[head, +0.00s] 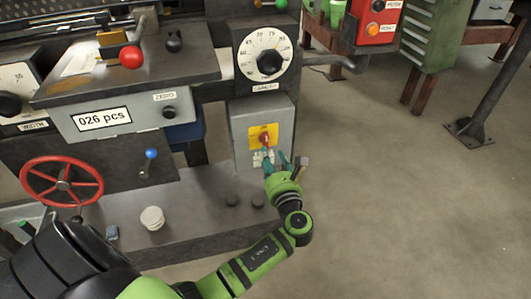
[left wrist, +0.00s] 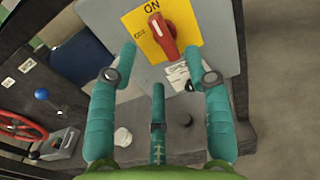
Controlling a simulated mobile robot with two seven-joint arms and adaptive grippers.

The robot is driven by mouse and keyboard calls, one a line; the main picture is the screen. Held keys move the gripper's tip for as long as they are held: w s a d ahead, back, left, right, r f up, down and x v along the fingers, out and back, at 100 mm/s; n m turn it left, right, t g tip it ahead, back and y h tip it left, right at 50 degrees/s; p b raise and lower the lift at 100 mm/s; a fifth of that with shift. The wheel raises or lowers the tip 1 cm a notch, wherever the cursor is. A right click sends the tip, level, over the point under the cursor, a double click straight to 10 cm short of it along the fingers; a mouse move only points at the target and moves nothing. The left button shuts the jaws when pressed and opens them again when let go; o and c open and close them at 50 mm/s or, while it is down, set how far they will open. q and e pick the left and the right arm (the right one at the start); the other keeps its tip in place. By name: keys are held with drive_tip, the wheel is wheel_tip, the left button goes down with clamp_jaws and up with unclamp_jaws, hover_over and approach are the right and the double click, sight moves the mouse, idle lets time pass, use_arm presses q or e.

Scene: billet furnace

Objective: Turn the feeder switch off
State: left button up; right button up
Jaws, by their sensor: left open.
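The feeder switch is a red rotary knob (head: 265,140) on a yellow plate (head: 256,131), on the front of a grey box (head: 242,150) below the dial. In the left wrist view the red knob (left wrist: 164,38) lies lengthwise toward the "ON" mark at the top of the yellow plate (left wrist: 185,17); a smaller mark is at its left. My left gripper (head: 275,156) is open just in front of the box. In the left wrist view its teal fingers (left wrist: 160,58) are spread either side of the knob's lower end, with nothing between them. Contact with the knob cannot be told.
A dial (head: 269,63) is above the box. Open floor (head: 400,210) lies to the right.

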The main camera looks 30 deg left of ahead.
sight(265, 143)
use_arm(q)
drive_tip(key=x, duration=0.6)
drive_tip(key=shift+w+a+r, duration=0.1)
drive_tip(key=shift+w+a, duration=0.15)
drive_tip(key=shift+a, duration=0.1)
clamp_jaws()
